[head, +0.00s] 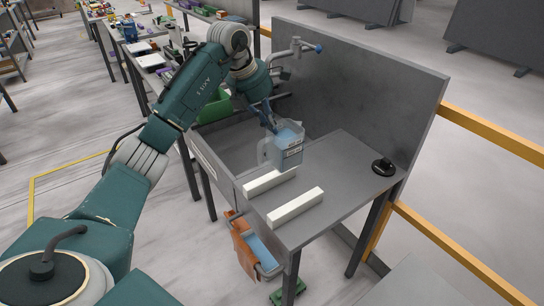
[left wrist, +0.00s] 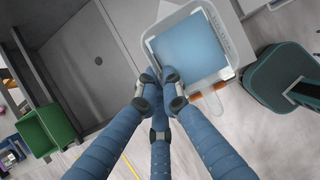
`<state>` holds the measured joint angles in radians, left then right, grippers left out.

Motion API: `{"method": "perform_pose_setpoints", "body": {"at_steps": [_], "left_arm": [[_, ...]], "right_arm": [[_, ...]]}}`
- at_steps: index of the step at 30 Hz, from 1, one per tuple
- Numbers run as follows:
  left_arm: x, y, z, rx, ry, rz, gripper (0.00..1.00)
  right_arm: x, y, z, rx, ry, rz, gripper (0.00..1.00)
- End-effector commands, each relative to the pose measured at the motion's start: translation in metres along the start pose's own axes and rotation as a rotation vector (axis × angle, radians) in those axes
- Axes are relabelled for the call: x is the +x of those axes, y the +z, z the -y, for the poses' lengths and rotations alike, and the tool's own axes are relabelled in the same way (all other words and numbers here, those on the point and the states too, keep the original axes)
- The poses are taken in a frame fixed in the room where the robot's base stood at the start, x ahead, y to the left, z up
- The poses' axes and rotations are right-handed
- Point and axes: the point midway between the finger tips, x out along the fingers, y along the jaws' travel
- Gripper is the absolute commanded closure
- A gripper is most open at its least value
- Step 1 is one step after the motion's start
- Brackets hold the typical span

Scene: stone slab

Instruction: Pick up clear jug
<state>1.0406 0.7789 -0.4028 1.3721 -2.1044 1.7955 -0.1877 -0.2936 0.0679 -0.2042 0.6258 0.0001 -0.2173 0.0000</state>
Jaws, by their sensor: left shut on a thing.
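The clear jug (head: 288,156) is a squarish, see-through container with blue contents and a small label on its side. It is upright at the worktable, behind the two white bars in the head view. I cannot tell whether its base touches the tabletop. My left gripper (head: 270,124) reaches down to its upper rim from behind and left. In the left wrist view the jug (left wrist: 188,48) shows from above, and the blue fingers of the left gripper (left wrist: 160,82) are closed together at its near side. The exact grip point is partly hidden by the fingers. My right gripper is out of view.
Two white bars (head: 295,207) lie on the grey worktable (head: 345,165). A black device (head: 383,167) stands at its right end. A tall grey panel (head: 350,85) backs the table. A faucet (head: 297,47) and a green bin (head: 214,109) are at the far left end.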

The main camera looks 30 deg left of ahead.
Motion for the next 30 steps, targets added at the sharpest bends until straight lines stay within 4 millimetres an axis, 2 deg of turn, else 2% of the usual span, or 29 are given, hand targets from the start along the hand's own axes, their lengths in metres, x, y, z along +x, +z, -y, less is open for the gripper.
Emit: {"method": "perform_pose_setpoints", "body": {"at_steps": [4,9,14,21,30], "left_arm": [[0.034,-0.014,0.002,0.000,-0.004,-0.003,1.00],[0.058,-0.023,0.001,0.000,-0.002,0.001,1.00],[0.067,-0.027,0.000,0.000,-0.001,0.002,1.00],[0.096,-0.039,0.001,-0.001,-0.002,0.001,1.00],[0.100,-0.040,0.000,0.001,0.000,0.003,1.00]], "right_arm": [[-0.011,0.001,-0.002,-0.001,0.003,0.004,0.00],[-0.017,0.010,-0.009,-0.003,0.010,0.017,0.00],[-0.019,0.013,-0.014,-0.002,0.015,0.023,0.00],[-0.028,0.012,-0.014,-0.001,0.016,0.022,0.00],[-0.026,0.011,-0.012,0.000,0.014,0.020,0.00]]}}
